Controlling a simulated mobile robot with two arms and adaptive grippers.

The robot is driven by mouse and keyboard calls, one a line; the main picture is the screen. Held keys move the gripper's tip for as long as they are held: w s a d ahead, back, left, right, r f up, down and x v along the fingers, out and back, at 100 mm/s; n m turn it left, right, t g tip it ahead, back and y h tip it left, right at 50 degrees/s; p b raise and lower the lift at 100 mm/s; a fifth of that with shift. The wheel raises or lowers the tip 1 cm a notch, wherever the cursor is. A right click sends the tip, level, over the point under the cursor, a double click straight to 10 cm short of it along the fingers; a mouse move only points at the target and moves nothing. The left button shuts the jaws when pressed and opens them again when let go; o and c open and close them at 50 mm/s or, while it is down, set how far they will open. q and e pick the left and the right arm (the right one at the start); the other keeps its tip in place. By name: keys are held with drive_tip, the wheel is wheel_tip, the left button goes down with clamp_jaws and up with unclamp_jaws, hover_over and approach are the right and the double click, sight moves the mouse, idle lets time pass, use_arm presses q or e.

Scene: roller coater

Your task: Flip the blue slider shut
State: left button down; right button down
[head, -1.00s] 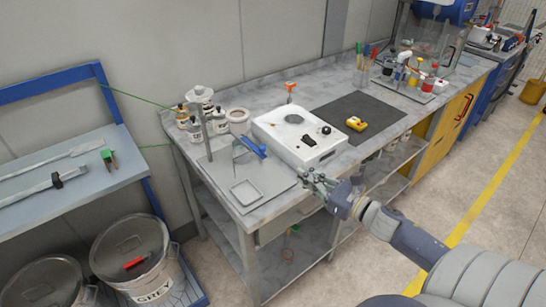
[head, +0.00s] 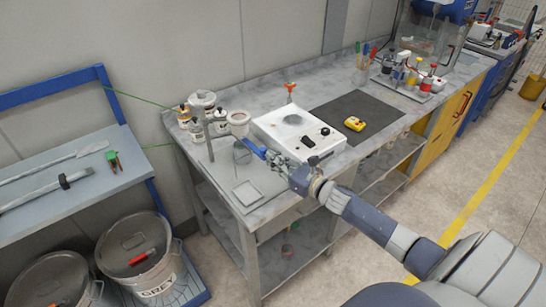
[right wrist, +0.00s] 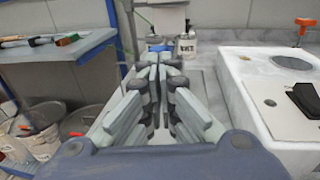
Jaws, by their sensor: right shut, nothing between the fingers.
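The blue slider (head: 254,149) is a slim blue bar at the left of the white box, above the worktop. Its right end is partly hidden by my gripper. A bit of blue, likely the slider, shows just beyond the fingertips in the right wrist view (right wrist: 160,47). My right gripper (head: 273,158) is shut and empty, with its fingertips at the slider's right end. I cannot tell whether they touch it. In the right wrist view the closed fingers (right wrist: 157,75) point forward toward the blue part. My left gripper is not in view.
The white box (head: 285,122) with black controls stands close beside my right gripper. A metal stand and white jars (head: 203,101) are behind the slider. A pale square tray (head: 246,193) lies near the bench's front left. A yellow device (head: 355,123) rests on the dark mat.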

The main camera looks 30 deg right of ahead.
drive_tip(key=shift+w+a, duration=0.1)
drive_tip(key=shift+w, duration=0.2)
drive_tip(key=b+x, duration=0.2)
drive_tip(key=x, duration=0.1)
drive_tip(key=shift+w+d, duration=0.2)
drive_tip(key=shift+d, duration=0.1)
drive_tip(key=shift+s+r, duration=0.1)
idle(0.3)
